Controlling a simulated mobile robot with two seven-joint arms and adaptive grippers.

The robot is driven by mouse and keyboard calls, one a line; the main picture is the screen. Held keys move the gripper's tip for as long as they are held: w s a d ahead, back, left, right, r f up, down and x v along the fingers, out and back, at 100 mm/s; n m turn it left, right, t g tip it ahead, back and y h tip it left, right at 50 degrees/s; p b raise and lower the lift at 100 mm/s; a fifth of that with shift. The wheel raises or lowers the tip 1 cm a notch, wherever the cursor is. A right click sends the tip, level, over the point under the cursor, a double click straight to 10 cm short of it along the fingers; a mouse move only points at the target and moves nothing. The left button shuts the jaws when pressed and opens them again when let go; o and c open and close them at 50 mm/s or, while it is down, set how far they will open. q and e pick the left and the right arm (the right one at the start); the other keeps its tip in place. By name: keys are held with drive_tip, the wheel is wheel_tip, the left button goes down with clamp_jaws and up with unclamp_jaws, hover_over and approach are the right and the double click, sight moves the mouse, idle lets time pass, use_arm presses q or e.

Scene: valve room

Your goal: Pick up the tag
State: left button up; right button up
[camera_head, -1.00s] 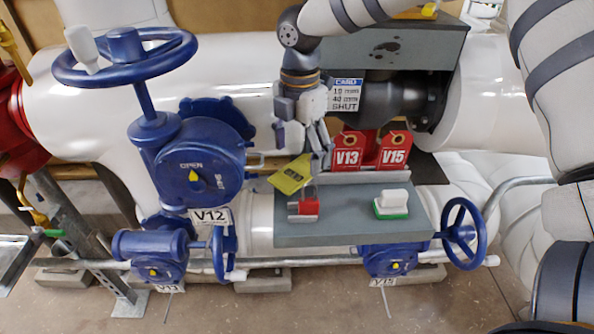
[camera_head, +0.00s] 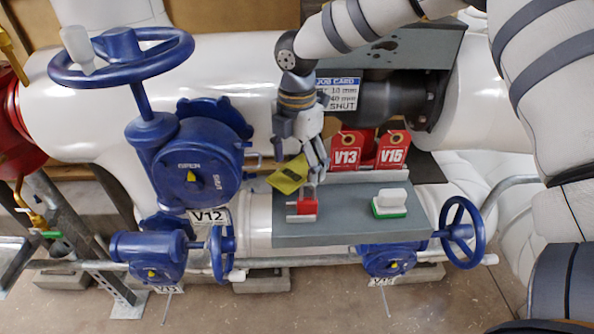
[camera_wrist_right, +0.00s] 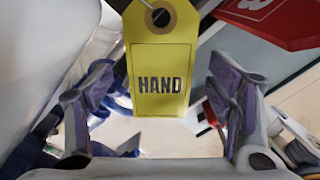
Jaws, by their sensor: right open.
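A yellow tag (camera_head: 287,180) hangs tilted by the left end of a grey shelf (camera_head: 350,226) in the head view. In the right wrist view the yellow tag (camera_wrist_right: 160,85) reads HAND, with a ringed hole at its top. My right gripper (camera_head: 304,160) is just above and beside it in the head view. In the wrist view its two fingers stand apart on either side of the tag, with gaps and no visible grip. Two red tags, V13 (camera_head: 346,156) and V15 (camera_head: 393,156), stand in a rack to the right. My left gripper is out of view.
A red padlock-like block (camera_head: 303,207) and a white and green block (camera_head: 389,205) sit on the shelf. A job card (camera_head: 340,95) is behind my gripper. The blue V12 valve (camera_head: 195,170) stands close on the left, with smaller blue valves below.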

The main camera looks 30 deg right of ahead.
sight(297, 172)
drive_tip(key=c, duration=0.9)
drive_tip(key=shift+o, duration=0.2)
